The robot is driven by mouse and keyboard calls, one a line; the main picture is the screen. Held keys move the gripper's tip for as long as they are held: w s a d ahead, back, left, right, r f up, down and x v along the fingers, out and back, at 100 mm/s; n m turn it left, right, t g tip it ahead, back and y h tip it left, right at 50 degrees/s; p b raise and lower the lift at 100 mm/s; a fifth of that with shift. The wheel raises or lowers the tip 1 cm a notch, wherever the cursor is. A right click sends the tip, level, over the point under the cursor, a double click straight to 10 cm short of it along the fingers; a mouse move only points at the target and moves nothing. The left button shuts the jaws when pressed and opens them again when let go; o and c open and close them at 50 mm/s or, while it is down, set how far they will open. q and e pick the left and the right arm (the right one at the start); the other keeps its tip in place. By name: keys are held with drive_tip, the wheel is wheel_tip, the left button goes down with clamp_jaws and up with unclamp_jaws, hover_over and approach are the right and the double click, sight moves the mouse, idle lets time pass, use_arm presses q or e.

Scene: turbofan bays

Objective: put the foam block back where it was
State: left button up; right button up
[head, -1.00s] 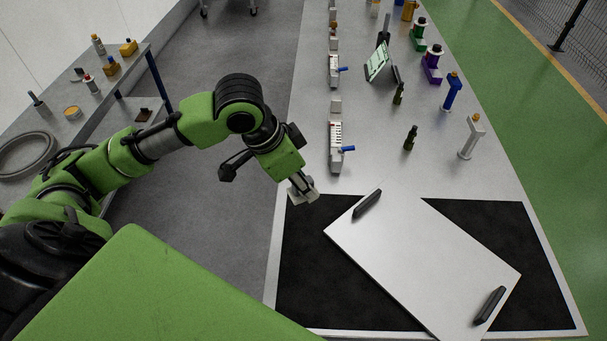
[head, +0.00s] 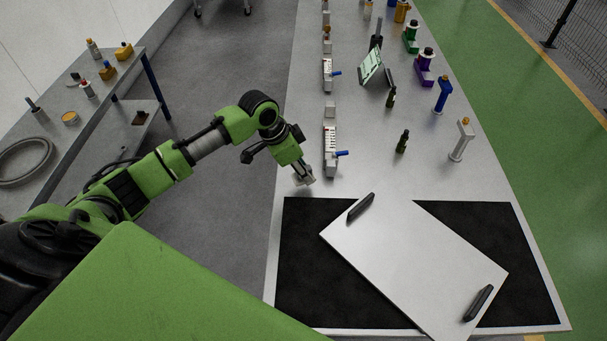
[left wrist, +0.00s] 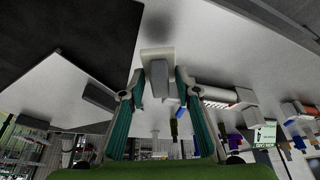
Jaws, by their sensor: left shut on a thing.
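My left gripper (head: 303,173) is over the bench's left side, just beyond the far edge of the black mat. In the head view the block is small and mostly merged with the fingers. I cannot tell how high it is above the bench. My right gripper is not in view.
A white panel (head: 410,265) with two black handles lies across the black mat (head: 310,285). Grey-white valve units with blue levers (head: 331,150) line the bench's left edge. Dark bottles (head: 402,141), coloured stands (head: 443,95) and a tablet (head: 371,66) stand farther right. Bench between is clear.

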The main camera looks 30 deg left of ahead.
use_arm(q)
drive_tip(key=shift+w+a+f, duration=0.15)
drive_tip(key=shift+w+f, duration=0.2)
drive_tip(key=shift+f, duration=0.1)
wheel_tip(320, 180, down, 2)
drive_tip(key=shift+f+p, duration=0.15)
drive_tip(key=shift+p, duration=0.7)
drive_tip(key=shift+f, duration=0.35)
drive_tip(key=shift+f, duration=0.2)
drive_tip(key=o, duration=1.1)
drive_tip(key=shift+r, duration=0.1)
